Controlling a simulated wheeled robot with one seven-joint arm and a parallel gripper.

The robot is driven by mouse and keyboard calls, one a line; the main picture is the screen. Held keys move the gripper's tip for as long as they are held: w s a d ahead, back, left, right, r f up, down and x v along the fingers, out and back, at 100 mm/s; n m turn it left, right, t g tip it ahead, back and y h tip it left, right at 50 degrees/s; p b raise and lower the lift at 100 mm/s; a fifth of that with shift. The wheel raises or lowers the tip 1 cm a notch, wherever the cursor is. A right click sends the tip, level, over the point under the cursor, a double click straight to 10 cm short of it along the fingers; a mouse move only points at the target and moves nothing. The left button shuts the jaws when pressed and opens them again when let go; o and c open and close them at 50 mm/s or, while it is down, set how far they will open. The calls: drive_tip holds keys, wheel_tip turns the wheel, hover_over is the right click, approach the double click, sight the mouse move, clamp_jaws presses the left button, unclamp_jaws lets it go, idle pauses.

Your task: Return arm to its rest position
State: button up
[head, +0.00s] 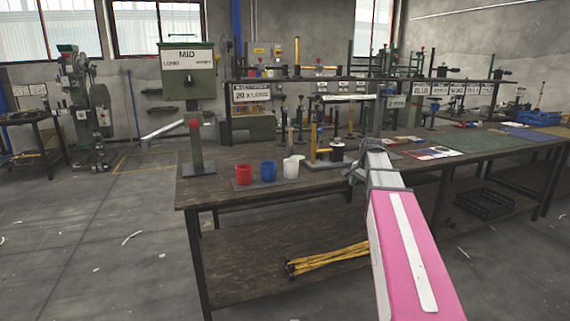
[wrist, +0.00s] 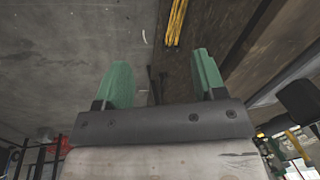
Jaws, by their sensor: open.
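My arm, with a pink link, reaches from the lower right over the workbench (head: 225,172) in the head view. Its far end is among the tools at the bench's middle, and my gripper cannot be made out clearly there. In the wrist view my gripper (wrist: 160,80) shows two green fingers set wide apart with nothing between them. Beyond the fingers are the grey floor (wrist: 50,60) and the brown wood of the bench.
A red cup (head: 243,174), a blue cup (head: 268,169) and a white cup (head: 291,168) stand near the bench's front left. A post with a red top (head: 196,150) stands beside them. Yellow bars (head: 328,258) lie on the lower shelf. The floor at left is mostly clear.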

drive_tip(key=s+a+f+n+g, duration=0.1)
drive_tip(key=s+a+f+n, duration=0.4)
drive_tip(key=s+f, duration=0.6)
drive_tip(key=s+a+f+n+g+h, duration=0.1)
drive_tip(key=s+a+f+n, duration=0.4)
drive_tip(key=s+f, duration=0.7)
wheel_tip(320, 180, down, 4)
drive_tip(key=shift+a, duration=0.7)
